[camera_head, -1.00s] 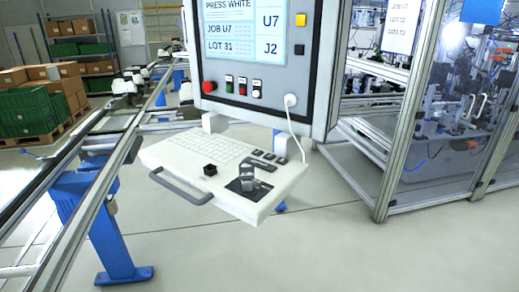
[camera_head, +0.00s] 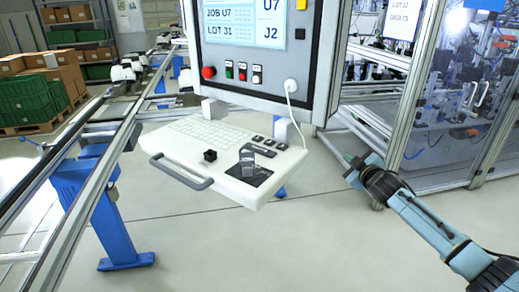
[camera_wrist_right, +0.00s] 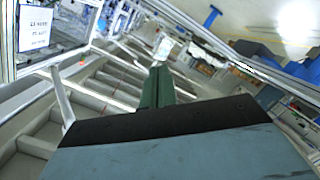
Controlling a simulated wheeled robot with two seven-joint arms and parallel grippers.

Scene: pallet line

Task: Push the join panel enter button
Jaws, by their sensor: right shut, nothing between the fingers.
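The panel (camera_head: 270,100) hangs above a white keyboard shelf (camera_head: 225,175) in the head view. Its screen (camera_head: 243,25) reads JOB U7 and LOT 31, with U7 and J2 at the side. A row below holds a red round button (camera_head: 208,72) and several small labelled buttons (camera_head: 242,71). A black square button (camera_head: 300,34) sits right of the screen. I cannot tell which one is the enter button. My right gripper (camera_head: 350,166) is shut and empty, right of the shelf and apart from it. Its green fingers also show in the right wrist view (camera_wrist_right: 157,88). My left gripper is out of view.
The shelf carries a keyboard (camera_head: 205,132), a black cube (camera_head: 210,155), a grey clip-like object (camera_head: 248,160) and a front handle (camera_head: 180,174). A white cable (camera_head: 293,115) hangs at the panel's right. A framed glass cell (camera_head: 415,90) stands right; a conveyor rail (camera_head: 95,150) runs left.

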